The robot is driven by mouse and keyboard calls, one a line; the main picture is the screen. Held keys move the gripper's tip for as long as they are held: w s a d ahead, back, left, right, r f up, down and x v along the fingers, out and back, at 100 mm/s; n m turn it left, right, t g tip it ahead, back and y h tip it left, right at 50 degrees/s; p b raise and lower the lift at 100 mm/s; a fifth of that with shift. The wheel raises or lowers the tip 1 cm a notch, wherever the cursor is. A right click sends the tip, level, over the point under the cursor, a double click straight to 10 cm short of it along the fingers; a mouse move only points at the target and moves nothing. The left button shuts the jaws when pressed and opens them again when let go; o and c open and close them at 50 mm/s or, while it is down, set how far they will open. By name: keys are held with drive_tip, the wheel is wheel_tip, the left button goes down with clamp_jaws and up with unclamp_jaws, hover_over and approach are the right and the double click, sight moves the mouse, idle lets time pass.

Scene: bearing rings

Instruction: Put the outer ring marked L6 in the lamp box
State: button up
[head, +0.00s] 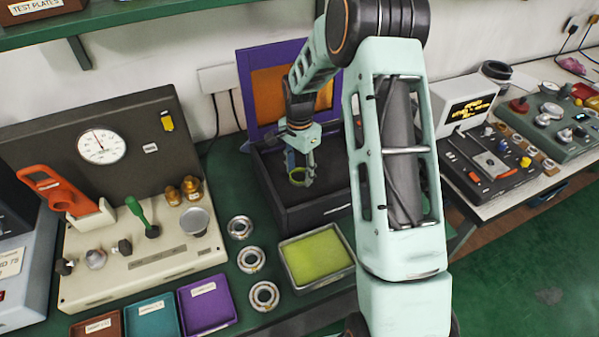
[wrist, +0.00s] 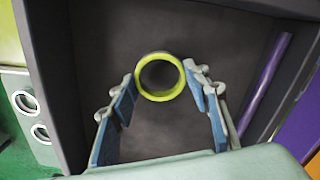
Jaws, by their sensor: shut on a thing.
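My gripper (head: 301,172) reaches down into the open dark box (head: 315,215), whose purple-framed lid stands up behind it. My gripper is shut on a yellow-green ring (wrist: 160,95). In the wrist view the ring sits between the blue-padded fingertips, over the bare dark floor of the box (wrist: 85,70). The ring also shows small in the head view (head: 297,178). I cannot tell whether it touches the floor. No L6 marking is readable on it. A purple tube (wrist: 264,88) runs along one inner side of the box.
Three metal rings (head: 251,260) lie in a row on the green bench, left of a tray with a yellow-green surface (head: 316,257). A gauge station (head: 135,250) and labelled brown, teal and purple trays (head: 208,303) are at left. Another device (head: 490,160) stands at right.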

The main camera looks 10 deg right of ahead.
sight(299, 174)
drive_tip(key=shift+f, duration=0.5)
drive_tip(key=shift+f, duration=0.2)
drive_tip(key=o, duration=1.2)
drive_tip(key=shift+r, duration=0.1)
wheel_tip(299, 174, up, 12)
drive_tip(key=shift+r+b, duration=0.1)
drive_tip(key=shift+b, duration=0.4)
drive_tip(key=shift+w, duration=0.1)
